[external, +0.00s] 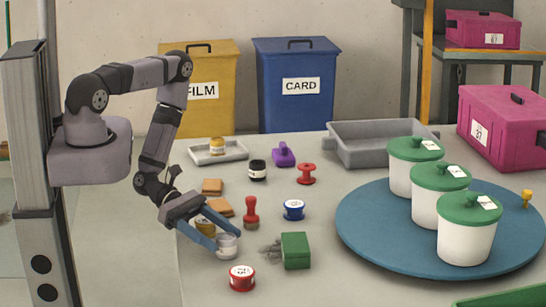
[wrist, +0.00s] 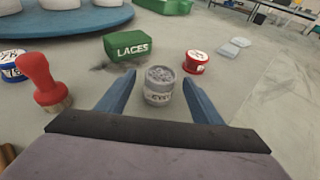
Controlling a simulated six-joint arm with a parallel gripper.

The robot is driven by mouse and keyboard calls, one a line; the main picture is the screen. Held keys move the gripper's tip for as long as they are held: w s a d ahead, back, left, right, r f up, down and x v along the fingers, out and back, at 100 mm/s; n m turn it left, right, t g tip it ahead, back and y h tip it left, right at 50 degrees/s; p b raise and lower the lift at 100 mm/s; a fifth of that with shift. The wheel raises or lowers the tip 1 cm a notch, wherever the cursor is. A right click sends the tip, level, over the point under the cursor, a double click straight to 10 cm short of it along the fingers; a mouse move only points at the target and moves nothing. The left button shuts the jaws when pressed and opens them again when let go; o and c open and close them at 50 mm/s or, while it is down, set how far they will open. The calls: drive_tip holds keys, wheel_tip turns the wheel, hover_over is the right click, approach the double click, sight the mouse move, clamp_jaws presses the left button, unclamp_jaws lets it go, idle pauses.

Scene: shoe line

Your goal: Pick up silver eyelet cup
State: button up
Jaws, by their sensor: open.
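The silver eyelet cup (external: 227,247) stands upright on the table near its left front edge. It is grey with a lettered label, and in the wrist view the cup (wrist: 158,88) shows its grey contents. My gripper (external: 226,240) is open, its blue fingers angled down to the cup. In the wrist view the fingertips of my gripper (wrist: 158,78) lie on either side of the cup, with gaps left and right. A gold-coloured cup (external: 205,228) shows behind the fingers in the external view, partly hidden by them.
A green laces box (external: 296,250) and a red cup (external: 241,278) stand close by. A red-handled stamp (external: 251,213) and blue cup (external: 293,210) stand farther back. A blue turntable (external: 365,240) carries white pots with green lids. Bare table lies between the cup and nearby items.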

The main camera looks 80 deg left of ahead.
sight(226, 236)
drive_tip(key=shift+b+x, duration=0.3)
drive_tip(key=shift+x, duration=1.05)
drive_tip(key=shift+c, duration=0.3)
drive_tip(key=c, duration=1.2)
drive_tip(key=shift+r, duration=0.15)
drive_tip(key=shift+r+p, duration=0.35)
drive_tip(key=shift+r, duration=4.55)
